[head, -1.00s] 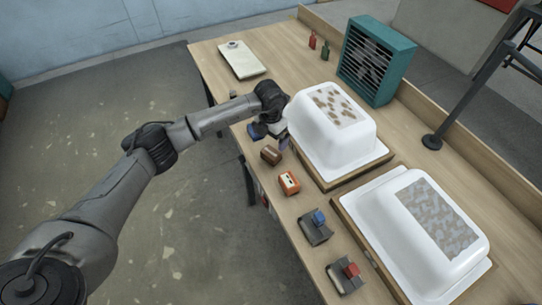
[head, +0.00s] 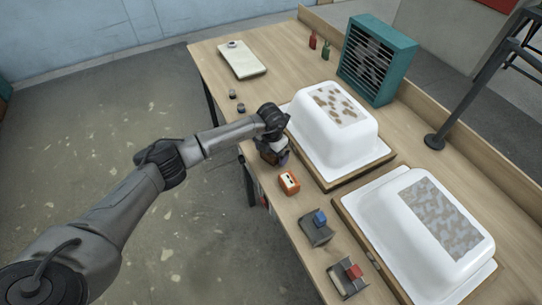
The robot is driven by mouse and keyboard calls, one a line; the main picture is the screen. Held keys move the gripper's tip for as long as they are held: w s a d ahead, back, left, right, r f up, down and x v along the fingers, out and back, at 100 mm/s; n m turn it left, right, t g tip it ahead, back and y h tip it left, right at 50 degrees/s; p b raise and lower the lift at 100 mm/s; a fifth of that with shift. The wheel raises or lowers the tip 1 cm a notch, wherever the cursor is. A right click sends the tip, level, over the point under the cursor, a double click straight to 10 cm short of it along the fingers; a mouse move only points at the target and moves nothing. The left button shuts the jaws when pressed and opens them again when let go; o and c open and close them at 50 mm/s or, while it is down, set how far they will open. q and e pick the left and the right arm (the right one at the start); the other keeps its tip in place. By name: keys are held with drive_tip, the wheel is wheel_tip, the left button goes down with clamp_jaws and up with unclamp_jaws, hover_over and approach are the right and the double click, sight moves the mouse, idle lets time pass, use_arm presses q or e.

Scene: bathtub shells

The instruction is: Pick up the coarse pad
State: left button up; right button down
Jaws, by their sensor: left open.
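My left gripper (head: 276,155) is open, pointing down at the near left edge of the bench, over a small brown block (head: 266,157). The gripper hides much of this block, and I cannot tell whether they touch. An orange block with a pale top (head: 289,183) lies just in front of it. Farther along the edge are a dark grey piece with a blue block (head: 319,218) and another with a red block (head: 353,271). Which of these is the coarse pad I cannot tell by looks alone. My right gripper is not in view.
A white tub shell with brown patches (head: 333,137) stands right beside the gripper. A second shell with a grey patch (head: 410,250) stands nearer. A teal fan box (head: 391,66), pale board (head: 242,60), small bottles and two dark knobs (head: 240,107) are on the bench (head: 215,70).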

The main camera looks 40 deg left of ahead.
use_arm(q)
drive_tip(key=c, duration=1.1)
drive_tip(key=shift+r, duration=0.1)
drive_tip(key=r, duration=0.1)
drive_tip(key=r+p, duration=0.1)
drive_tip(key=r, duration=0.2)
drive_tip(key=shift+d+r, duration=0.35)
drive_tip(key=d+r+p, duration=0.1)
drive_tip(key=d+r, duration=0.5)
drive_tip(key=d, duration=0.5)
drive_tip(key=shift+p, duration=0.3)
drive_tip(key=shift+w, duration=0.1)
